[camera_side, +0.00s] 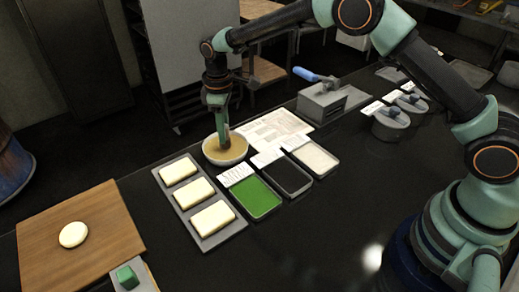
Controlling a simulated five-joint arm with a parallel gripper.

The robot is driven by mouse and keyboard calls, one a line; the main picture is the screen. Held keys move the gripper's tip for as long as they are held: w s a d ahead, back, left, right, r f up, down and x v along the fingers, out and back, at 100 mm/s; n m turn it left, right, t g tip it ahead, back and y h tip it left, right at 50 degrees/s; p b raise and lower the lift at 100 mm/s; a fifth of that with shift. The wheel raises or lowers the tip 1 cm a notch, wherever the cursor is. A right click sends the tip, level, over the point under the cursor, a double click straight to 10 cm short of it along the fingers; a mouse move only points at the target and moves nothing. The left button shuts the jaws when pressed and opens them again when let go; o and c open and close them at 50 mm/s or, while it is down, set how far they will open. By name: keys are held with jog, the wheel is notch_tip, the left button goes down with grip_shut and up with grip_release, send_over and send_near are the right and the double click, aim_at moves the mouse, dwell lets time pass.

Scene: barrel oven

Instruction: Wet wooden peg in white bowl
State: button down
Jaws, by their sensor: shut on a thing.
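The white bowl (241,154) stands on the dark counter and holds a tan liquid. My gripper (222,128) points down over the bowl's left part, with its tips low at the liquid. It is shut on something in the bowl. The wooden peg cannot be made out clearly; the jaws and the liquid hide it, so I cannot tell how deep it sits.
A grey tray with several pale blocks (195,194) lies in front of the bowl. To its right are a green tray (257,198), a black tray (287,177) and a white-filled tray (316,158). A wooden board (68,262) with a pale disc (73,234) lies front left.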

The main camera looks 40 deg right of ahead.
jog(key=shift+f, duration=0.5)
dwell(1.2)
jog(key=shift+r, duration=3.6)
